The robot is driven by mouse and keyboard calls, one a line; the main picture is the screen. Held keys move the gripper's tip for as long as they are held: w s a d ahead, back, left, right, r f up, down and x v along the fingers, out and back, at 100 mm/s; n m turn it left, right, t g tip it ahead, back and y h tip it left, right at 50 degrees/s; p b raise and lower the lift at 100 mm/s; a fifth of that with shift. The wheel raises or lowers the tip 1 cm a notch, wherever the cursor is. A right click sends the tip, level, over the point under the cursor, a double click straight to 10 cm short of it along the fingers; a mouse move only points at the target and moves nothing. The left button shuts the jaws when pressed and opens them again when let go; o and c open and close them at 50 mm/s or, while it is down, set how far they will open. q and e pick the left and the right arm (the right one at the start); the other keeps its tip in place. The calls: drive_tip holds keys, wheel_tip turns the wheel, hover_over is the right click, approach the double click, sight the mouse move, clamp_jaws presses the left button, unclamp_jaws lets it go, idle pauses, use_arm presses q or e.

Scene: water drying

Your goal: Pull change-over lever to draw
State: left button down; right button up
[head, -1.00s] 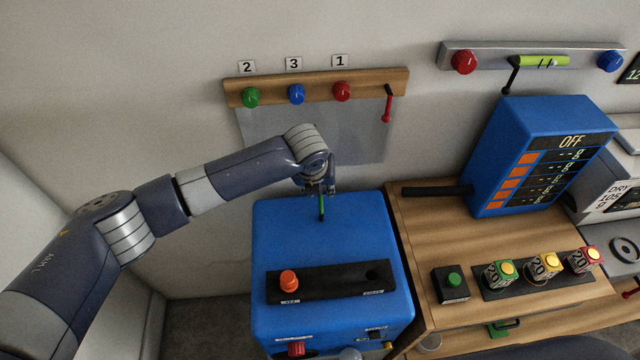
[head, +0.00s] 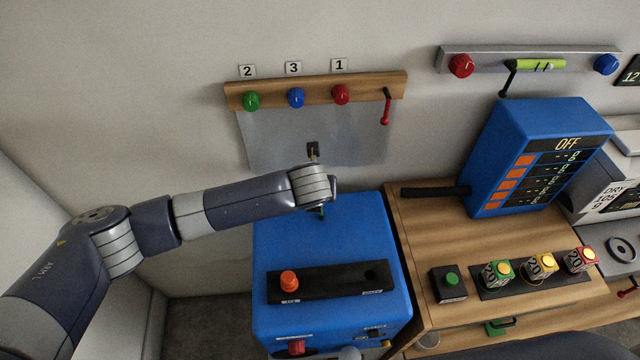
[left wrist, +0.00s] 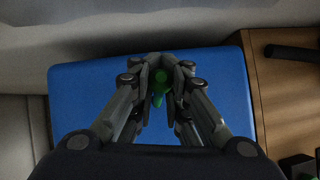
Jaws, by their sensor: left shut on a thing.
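A green lever (head: 322,213) stands at the back of the top of the blue box (head: 325,245); most of it is hidden behind my left wrist in the head view. My left gripper (left wrist: 160,82) is above the box in the left wrist view. Its fingers are closed around the green lever (left wrist: 158,97), whose tip shows between them. No label on this lever can be read. My right gripper is not in view.
A wooden rail (head: 270,97) with coloured knobs and a red-tipped lever (head: 386,108) is on the wall behind. A small black fitting (head: 312,149) is below it. A wooden bench (head: 435,225) stands right.

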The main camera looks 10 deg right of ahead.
use_arm(q)
drive_tip(key=shift+s+r+t, duration=0.1)
drive_tip(key=shift+s+t, duration=0.6)
drive_tip(key=shift+t, duration=0.4)
drive_tip(key=shift+s+r+t, duration=0.1)
drive_tip(key=shift+s+t, duration=0.6)
drive_tip(key=shift+t, duration=0.4)
drive_tip(key=c, duration=1.7)
unclamp_jaws()
drive_tip(key=shift+s, duration=0.1)
drive_tip(key=v, duration=1.2)
drive_tip(key=shift+a+f, duration=0.1)
